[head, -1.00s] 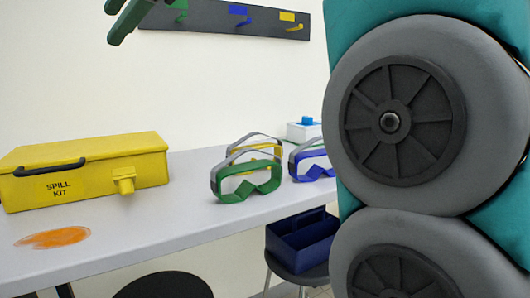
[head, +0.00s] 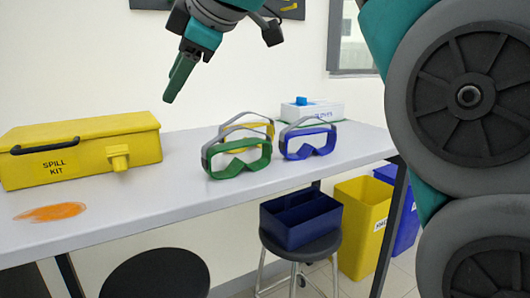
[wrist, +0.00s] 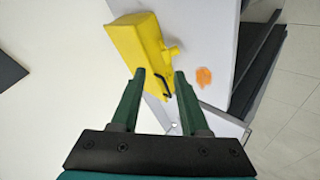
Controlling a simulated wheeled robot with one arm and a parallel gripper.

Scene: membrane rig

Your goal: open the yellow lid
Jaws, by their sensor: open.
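A yellow spill kit box (head: 85,160) stands at the left of the light grey bench, its yellow lid (head: 80,130) closed. It has a black handle (head: 45,144) and a yellow latch (head: 118,158) on the front. My gripper (head: 175,85) is open and empty, in the air above the bench and apart from the box. In the wrist view, my gripper's green fingers (wrist: 160,72) are spread wide, with the yellow box (wrist: 130,45) beyond them. The black handle (wrist: 162,84) shows between the fingertips in that picture.
An orange stain (head: 50,212) marks the bench in front of the box. Green goggles (head: 237,163), blue goggles (head: 308,147), yellow goggles and a glove box (head: 318,110) stand to the right. Stools, a blue caddy (head: 300,222) and bins (head: 360,215) are below.

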